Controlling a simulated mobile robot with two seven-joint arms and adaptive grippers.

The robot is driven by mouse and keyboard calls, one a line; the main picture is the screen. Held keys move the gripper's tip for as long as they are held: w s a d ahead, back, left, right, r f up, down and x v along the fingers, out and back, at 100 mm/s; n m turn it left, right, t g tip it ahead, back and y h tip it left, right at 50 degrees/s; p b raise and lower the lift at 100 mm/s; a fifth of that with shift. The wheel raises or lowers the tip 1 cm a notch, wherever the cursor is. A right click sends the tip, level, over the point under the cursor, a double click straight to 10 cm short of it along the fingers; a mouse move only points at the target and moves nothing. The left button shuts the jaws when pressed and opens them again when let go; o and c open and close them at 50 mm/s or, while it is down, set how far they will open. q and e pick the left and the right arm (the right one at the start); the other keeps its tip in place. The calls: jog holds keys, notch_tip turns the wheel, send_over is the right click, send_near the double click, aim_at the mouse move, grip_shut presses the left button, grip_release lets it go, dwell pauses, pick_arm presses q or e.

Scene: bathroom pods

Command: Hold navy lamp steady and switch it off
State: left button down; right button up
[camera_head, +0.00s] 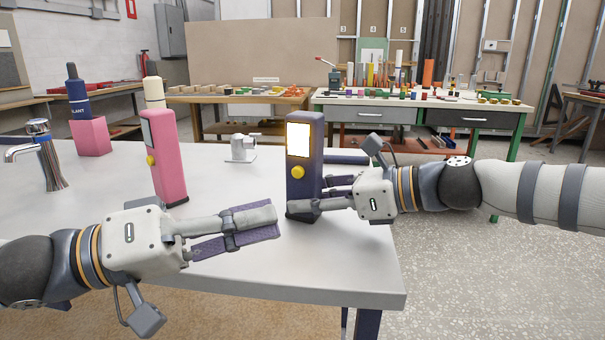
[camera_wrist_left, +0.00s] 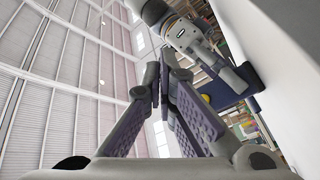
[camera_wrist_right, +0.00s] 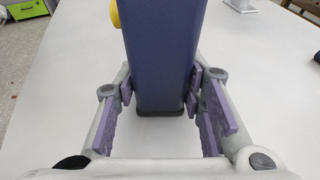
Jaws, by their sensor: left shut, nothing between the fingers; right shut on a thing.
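The navy lamp (camera_head: 303,170) stands upright on the grey table, right of centre in the head view. Its white front panel (camera_head: 298,139) is brightly lit, with a round yellow button (camera_head: 297,172) below. My right gripper (camera_head: 318,197) is shut on the lamp's lower body from the right. The right wrist view shows the navy body (camera_wrist_right: 163,60) between its purple-padded fingers (camera_wrist_right: 162,88). My left gripper (camera_head: 272,220) is shut and empty, in front of the lamp and lower left of the button, apart from it. In the left wrist view its fingertips (camera_wrist_left: 164,68) are together.
A pink lamp-like block (camera_head: 168,158) with a yellow knob stands to the left on the table (camera_head: 350,270). A tap (camera_head: 30,145), a pink-based navy bottle (camera_head: 88,125) and a small white fixture (camera_head: 240,147) sit farther back. The tabletop between them is clear.

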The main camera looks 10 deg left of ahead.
aim_at(298, 172)
pick_arm(q)
jog(key=shift+w+a+f+t, duration=0.15)
jog(key=shift+w+a+t, duration=0.15)
jog(key=shift+w+a, duration=0.15)
pick_arm(e)
jog(key=shift+f, duration=0.1)
pick_arm(q)
jog(key=shift+w+f, duration=0.1)
jog(key=shift+w, duration=0.3)
jog(key=w, duration=0.2)
jog(key=w+d, duration=0.1)
jog(key=w, duration=0.2)
jog(key=w+d, duration=0.1)
jog(key=w, duration=0.1)
jog(key=shift+w+d, duration=0.25)
jog(key=shift+w, duration=0.15)
jog(key=shift+w, duration=0.1)
jog(key=shift+w+d, duration=0.1)
jog(key=shift+w, duration=0.45)
jog(key=shift+s+f, duration=0.1)
dwell(0.4)
jog(key=shift+s, duration=0.55)
